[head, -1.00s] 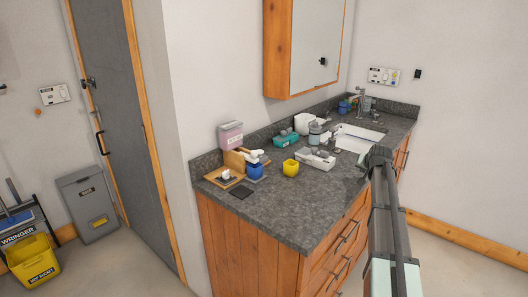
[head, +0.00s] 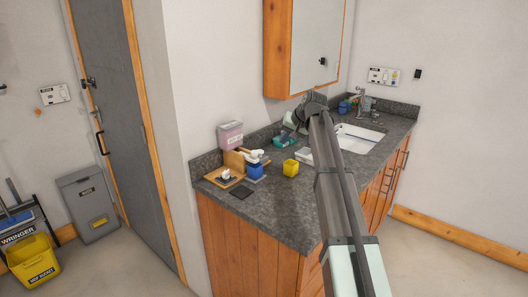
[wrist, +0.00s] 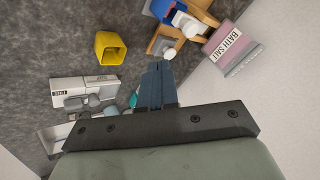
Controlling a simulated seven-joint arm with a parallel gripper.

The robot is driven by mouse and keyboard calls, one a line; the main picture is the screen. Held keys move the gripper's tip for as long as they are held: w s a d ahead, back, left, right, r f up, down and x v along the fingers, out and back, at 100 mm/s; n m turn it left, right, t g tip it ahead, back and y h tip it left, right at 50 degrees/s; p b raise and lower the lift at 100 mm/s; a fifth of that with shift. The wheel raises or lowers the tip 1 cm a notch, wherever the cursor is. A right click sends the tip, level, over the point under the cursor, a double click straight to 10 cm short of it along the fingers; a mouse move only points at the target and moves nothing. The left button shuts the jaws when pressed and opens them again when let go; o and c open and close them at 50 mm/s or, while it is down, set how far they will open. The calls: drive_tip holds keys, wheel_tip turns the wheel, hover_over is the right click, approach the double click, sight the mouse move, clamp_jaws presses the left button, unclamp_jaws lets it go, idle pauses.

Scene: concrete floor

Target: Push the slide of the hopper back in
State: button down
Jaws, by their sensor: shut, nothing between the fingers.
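A pink container (head: 230,134) labelled BATH SALT stands at the back of the counter, near its left end. It looks most like the hopper, but I cannot make out its slide. It also shows at the upper right of the wrist view (wrist: 231,47). My gripper (head: 288,121) is in the air over the back of the counter, right of the container in the head view. In the wrist view its fingers (wrist: 158,72) are together and empty, pointing up the picture, left of the container and apart from it.
A yellow cup (head: 291,168), a grey-white box (wrist: 85,90) and a teal box (head: 286,141) are nearby. The wall cabinet (head: 300,50) hangs above.

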drive_tip(key=shift+f, duration=0.1)
drive_tip(key=w+a+f, duration=0.6)
drive_tip(key=a+f, duration=0.1)
drive_tip(key=f, duration=0.1)
drive_tip(key=shift+a, duration=0.2)
idle(0.5)
drive_tip(key=shift+r, duration=0.1)
drive_tip(key=w+a, duration=0.4)
drive_tip(key=shift+w+a, duration=0.3)
drive_tip(key=shift+w, duration=0.05)
